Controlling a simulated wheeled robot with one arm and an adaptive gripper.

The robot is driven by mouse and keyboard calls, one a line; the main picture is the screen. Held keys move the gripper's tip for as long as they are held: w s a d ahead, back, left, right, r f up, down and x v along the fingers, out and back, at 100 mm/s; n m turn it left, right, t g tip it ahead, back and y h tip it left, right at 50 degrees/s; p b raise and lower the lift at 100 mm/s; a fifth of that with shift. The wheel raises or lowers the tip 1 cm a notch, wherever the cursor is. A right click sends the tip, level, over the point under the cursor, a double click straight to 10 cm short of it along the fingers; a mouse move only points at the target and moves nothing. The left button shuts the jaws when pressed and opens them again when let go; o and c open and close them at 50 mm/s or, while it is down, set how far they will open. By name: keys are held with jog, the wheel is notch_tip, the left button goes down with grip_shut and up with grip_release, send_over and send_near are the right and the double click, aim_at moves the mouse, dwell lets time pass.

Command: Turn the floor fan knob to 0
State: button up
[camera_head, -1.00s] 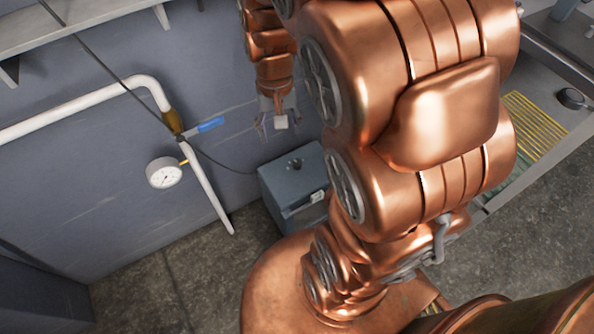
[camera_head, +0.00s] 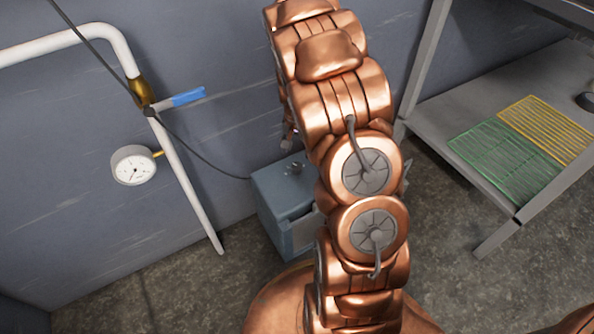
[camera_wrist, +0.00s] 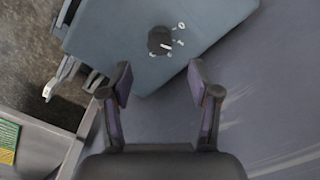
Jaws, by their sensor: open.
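The floor fan unit is a blue-grey box (camera_head: 268,194) on the floor against the wall, partly hidden behind my copper arm in the head view. Its dark round knob (camera_wrist: 160,41) with a white pointer mark shows on the box's top face in the wrist view, with small white markings beside it. The pointer points to the right in that view. My gripper (camera_wrist: 161,88) is open and empty, its two fingers spread apart short of the knob and not touching it. In the head view my gripper is mostly hidden behind the arm.
A white pipe (camera_head: 187,185) with a blue-handled valve (camera_head: 188,97) and a round gauge (camera_head: 133,166) runs along the wall, left of the box. A metal shelf (camera_head: 440,128) with green and yellow racks (camera_head: 507,160) stands at right. A dark cable runs to the box.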

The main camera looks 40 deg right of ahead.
aim_at(297, 166)
jog(key=shift+f+b, duration=1.1)
jog(key=shift+f, duration=2.85)
jog(key=shift+c, duration=0.3)
jog(key=c, duration=1.1)
jog(key=shift+r+n+p, duration=0.15)
jog(key=shift+n+p, duration=0.25)
jog(key=shift+p, duration=0.1)
jog(key=n+p, duration=0.2)
jog(key=shift+r+n+p, duration=0.1)
jog(key=shift+n+p, duration=0.2)
jog(key=shift+n, duration=0.1)
jog(key=n+p, duration=0.3)
jog(key=n, duration=0.2)
jog(key=shift+f+n, duration=0.2)
jog(key=shift+n, duration=0.1)
